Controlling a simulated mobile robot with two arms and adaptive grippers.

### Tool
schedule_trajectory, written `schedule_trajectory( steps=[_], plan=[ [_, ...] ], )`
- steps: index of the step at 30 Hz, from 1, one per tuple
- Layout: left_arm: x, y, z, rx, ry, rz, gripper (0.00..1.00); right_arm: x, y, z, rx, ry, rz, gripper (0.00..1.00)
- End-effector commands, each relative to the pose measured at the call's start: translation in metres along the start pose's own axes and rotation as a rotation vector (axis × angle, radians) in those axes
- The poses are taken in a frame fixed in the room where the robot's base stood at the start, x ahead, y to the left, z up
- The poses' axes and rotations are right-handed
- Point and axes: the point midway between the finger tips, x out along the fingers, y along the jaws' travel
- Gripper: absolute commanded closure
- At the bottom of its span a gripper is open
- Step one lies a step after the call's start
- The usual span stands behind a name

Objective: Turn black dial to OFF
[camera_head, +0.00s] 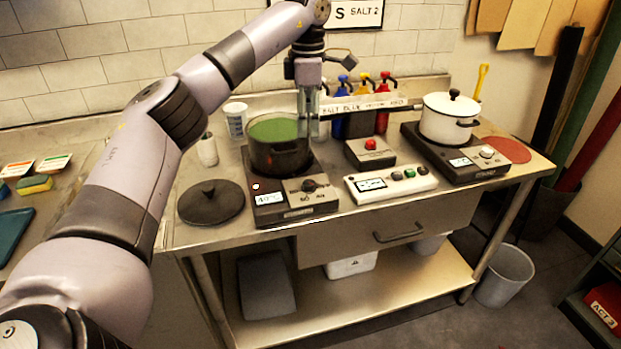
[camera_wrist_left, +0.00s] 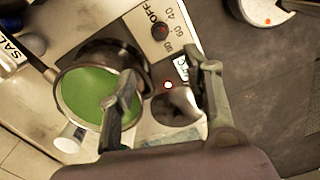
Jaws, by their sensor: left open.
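The black dial (camera_head: 309,186) sits on the front panel of the left hot plate (camera_head: 295,212). It also shows in the left wrist view (camera_wrist_left: 160,32), with OFF, 40, 60 and 80 printed around it. I cannot tell clearly which mark it points to. A small light glows on the panel, beside a display reading about 40°C. My left gripper (camera_head: 309,120) is open and empty, pointing down above the back right of the black pot (camera_head: 280,160). In the left wrist view the fingers (camera_wrist_left: 163,78) are apart, and the dial lies beyond them. My right gripper is not in view.
The pot holds green liquid (camera_head: 272,130). A dark lid (camera_head: 210,202) lies left of the hot plate. A red-button box (camera_head: 370,152), a white control box (camera_head: 391,184) and a second hot plate with a white pot (camera_head: 450,118) stand to the right. Coloured bottles stand behind.

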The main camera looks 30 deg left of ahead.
Motion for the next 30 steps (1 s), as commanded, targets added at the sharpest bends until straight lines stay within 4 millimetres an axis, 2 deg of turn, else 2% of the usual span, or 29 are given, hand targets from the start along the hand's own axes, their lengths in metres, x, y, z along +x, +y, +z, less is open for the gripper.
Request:
schedule_trajectory(
  steps=[18, 24, 30],
  plan=[
    [0.128, -0.002, 0.001, 0.0, -0.001, -0.005, 0.54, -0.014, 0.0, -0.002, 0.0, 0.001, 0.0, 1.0],
    [0.154, -0.001, 0.001, 0.0, -0.003, -0.003, 0.54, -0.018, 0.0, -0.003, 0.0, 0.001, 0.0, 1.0],
    [0.163, -0.001, 0.001, 0.001, -0.003, -0.002, 0.54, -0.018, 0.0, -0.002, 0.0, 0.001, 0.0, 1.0]
  ],
)
